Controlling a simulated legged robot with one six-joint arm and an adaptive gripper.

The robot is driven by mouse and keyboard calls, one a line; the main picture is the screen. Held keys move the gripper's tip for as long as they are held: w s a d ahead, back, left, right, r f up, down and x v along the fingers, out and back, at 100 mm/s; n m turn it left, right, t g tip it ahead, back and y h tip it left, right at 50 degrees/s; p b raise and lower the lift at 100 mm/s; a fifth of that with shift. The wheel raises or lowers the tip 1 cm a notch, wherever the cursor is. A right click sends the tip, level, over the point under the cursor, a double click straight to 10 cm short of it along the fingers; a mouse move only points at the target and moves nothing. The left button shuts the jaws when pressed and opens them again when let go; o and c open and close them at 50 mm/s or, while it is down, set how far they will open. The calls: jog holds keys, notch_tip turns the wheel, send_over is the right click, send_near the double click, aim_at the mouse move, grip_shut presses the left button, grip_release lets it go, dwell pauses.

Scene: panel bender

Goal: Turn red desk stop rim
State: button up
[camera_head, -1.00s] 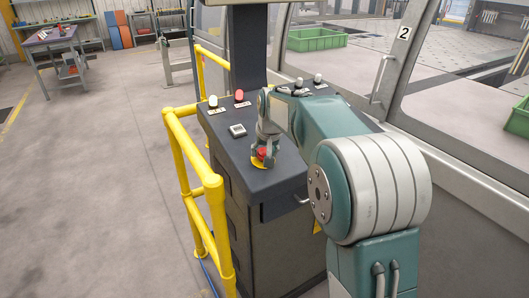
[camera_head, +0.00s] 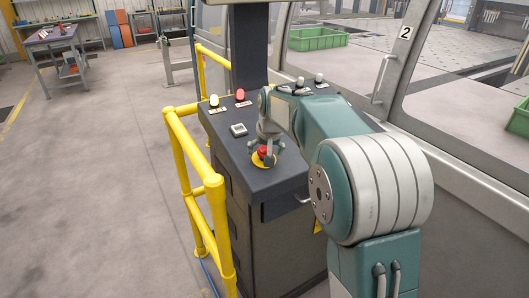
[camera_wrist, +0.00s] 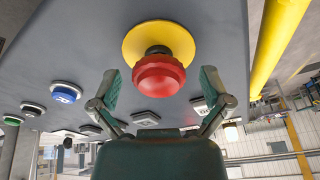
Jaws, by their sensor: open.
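The red desk stop (camera_head: 262,152) is a mushroom-shaped button on a yellow disc (camera_head: 257,161), on the top of the dark control desk (camera_head: 287,176). In the wrist view the red stop (camera_wrist: 158,76) shows large in the upper middle, with the yellow disc (camera_wrist: 159,35) behind it. My gripper (camera_wrist: 160,88) is open, with one finger on each side of the red rim and a visible gap on both sides. In the head view my gripper (camera_head: 264,147) is directly over the stop and partly covers it.
Other desk controls are a white lamp (camera_head: 214,100), a red lamp (camera_head: 240,94) and a square switch (camera_head: 238,130). A yellow guard rail (camera_head: 196,175) runs along the desk's left side. A glazed machine wall stands to the right. Open floor lies left.

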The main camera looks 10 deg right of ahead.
jog(key=v, duration=1.1)
jog(key=shift+r, duration=0.3)
jog(key=shift+s, duration=0.2)
jog(key=s+f, duration=0.3)
jog(key=s, duration=0.7)
jog(key=s+f+n, duration=0.1)
jog(key=s+f, duration=0.2)
jog(key=s, duration=0.8)
jog(key=s+f+n+t, duration=0.1)
jog(key=s+f, duration=0.2)
jog(key=s, duration=0.8)
jog(key=shift+a, duration=0.15)
jog(key=shift+c, duration=0.4)
